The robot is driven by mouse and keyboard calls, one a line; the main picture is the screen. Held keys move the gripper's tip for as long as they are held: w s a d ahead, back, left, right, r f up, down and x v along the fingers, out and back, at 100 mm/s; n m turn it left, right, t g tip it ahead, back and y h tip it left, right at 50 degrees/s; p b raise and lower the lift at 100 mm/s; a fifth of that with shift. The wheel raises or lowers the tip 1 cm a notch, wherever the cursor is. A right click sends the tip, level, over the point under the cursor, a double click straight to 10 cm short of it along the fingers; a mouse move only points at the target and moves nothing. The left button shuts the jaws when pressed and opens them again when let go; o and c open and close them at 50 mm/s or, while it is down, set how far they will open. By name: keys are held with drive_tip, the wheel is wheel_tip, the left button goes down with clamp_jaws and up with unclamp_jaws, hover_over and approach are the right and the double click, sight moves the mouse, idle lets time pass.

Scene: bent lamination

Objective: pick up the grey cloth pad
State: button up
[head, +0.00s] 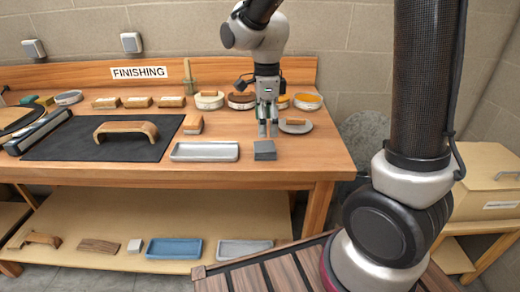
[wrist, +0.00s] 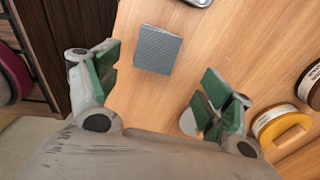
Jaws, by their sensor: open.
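The grey cloth pad (head: 265,152) is a small, thick block lying flat on the wooden workbench (head: 335,167), near its front edge, just right of a light grey tray. It also shows in the wrist view (wrist: 157,50), at the upper middle. My gripper (head: 268,132) points down above the bench, appearing just behind the pad in the head view. In the wrist view its green-padded fingers (wrist: 160,82) are wide apart with nothing between them. The pad lies beyond the fingertips, apart from them and fully visible.
The light grey tray (head: 205,151) is close left of the pad. A round grey plate with a wooden block (head: 295,126) stands behind right. A dark mat with a wooden handle (head: 125,130) lies left.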

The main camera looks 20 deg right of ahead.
sight(265, 147)
drive_tip(key=shift+f, duration=0.3)
drive_tip(key=f, duration=0.7)
drive_tip(key=shift+s+a+f, duration=0.15)
drive_tip(key=shift+s, duration=0.2)
drive_tip(key=c, duration=1)
